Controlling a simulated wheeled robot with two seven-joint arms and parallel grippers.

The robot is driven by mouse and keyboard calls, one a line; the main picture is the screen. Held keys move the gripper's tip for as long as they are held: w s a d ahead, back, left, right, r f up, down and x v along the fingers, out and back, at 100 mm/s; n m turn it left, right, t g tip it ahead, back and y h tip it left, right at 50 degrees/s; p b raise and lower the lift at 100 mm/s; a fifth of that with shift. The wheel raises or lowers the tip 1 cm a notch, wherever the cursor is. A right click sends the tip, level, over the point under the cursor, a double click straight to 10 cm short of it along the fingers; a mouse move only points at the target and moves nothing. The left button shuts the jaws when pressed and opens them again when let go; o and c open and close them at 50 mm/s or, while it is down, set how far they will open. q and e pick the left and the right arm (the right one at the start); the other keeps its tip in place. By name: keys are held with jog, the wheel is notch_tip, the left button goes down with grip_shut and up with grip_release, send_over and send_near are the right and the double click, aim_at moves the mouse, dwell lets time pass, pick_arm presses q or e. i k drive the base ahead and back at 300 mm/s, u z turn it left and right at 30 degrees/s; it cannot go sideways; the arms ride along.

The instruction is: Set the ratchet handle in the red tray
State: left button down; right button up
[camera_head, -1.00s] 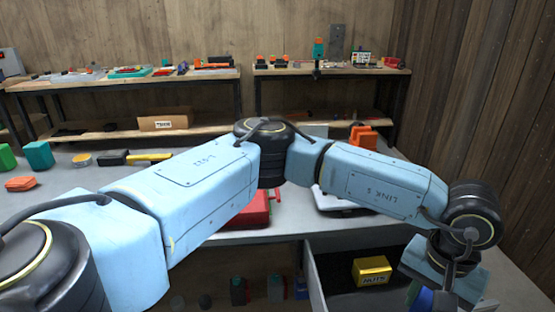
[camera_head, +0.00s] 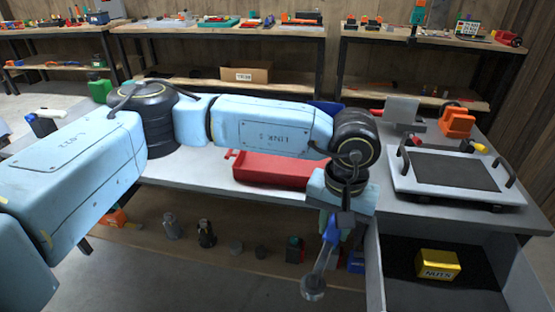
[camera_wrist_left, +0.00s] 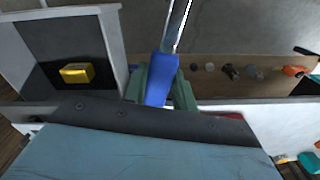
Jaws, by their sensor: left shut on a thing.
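The ratchet handle (camera_head: 321,262) has a blue grip and a metal shaft that ends in a round head. My left gripper (camera_head: 336,226) is shut on its blue grip, and the shaft hangs down at a slant in front of the bench edge. In the left wrist view the blue grip (camera_wrist_left: 160,82) sits between my greenish fingers, with the shaft pointing up the picture. The red tray (camera_head: 285,173) lies on the bench, behind and left of my gripper. My left arm partly hides its back and right end. My right gripper is not in view.
An open drawer (camera_head: 375,275) with a yellow nuts box (camera_head: 438,264) is right of the gripper. A grey framed board with black handles (camera_head: 458,175) stands on the bench at right. A lower shelf (camera_head: 190,258) holds several small parts. Bare bench shows left of the tray.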

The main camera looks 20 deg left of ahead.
aim_at(299, 164)
jog(key=i, duration=0.95)
